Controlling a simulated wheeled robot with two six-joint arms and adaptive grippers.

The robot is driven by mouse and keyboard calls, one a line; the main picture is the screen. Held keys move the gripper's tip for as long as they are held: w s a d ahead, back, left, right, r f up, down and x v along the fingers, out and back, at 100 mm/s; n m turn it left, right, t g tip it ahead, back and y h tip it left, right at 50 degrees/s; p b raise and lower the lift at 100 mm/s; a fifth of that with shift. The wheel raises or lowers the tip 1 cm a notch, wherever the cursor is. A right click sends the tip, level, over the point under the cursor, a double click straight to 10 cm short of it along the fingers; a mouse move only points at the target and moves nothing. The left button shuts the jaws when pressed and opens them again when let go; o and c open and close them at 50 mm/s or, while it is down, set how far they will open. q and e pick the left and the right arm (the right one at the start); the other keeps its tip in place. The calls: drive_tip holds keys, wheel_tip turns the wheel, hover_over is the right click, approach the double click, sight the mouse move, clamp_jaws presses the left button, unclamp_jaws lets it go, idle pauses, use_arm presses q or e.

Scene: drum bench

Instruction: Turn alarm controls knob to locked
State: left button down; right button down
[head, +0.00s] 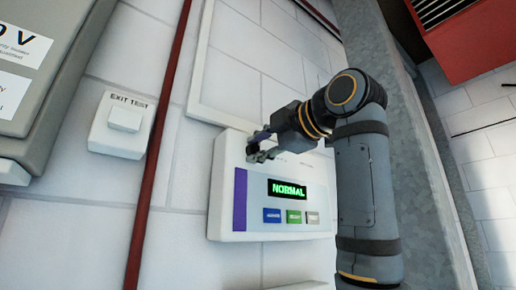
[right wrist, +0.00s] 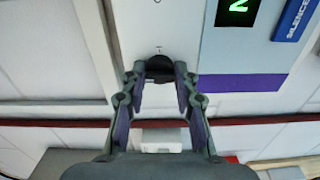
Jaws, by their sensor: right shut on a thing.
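The alarm control panel (head: 258,213) is a white box on the wall in the head view, with a purple strip, a green "NORMAL" display (head: 287,190) and a row of small buttons. My right gripper (head: 262,145) is at the panel's upper left. In the right wrist view, the dark round knob (right wrist: 159,66) sits between the fingertips of my right gripper (right wrist: 160,76), which are shut on it. Part of the knob is hidden by the fingers, and its set position cannot be read. My left gripper is not in view.
An "EXIT TEST" switch box (head: 122,125) is on the wall to the left. A red pipe (head: 160,140) runs between it and the panel. A grey cabinet (head: 50,85) is at the far left, and a red box (head: 462,40) is at the upper right.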

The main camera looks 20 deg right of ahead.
drive_tip(key=c, duration=1.3)
unclamp_jaws()
drive_tip(key=shift+f, duration=0.2)
drive_tip(key=shift+o, duration=1.3)
drive_tip(key=shift+s+r, duration=0.1)
drive_tip(key=shift+s, duration=0.1)
drive_tip(key=v, duration=1.2)
drive_tip(key=shift+r, duration=0.1)
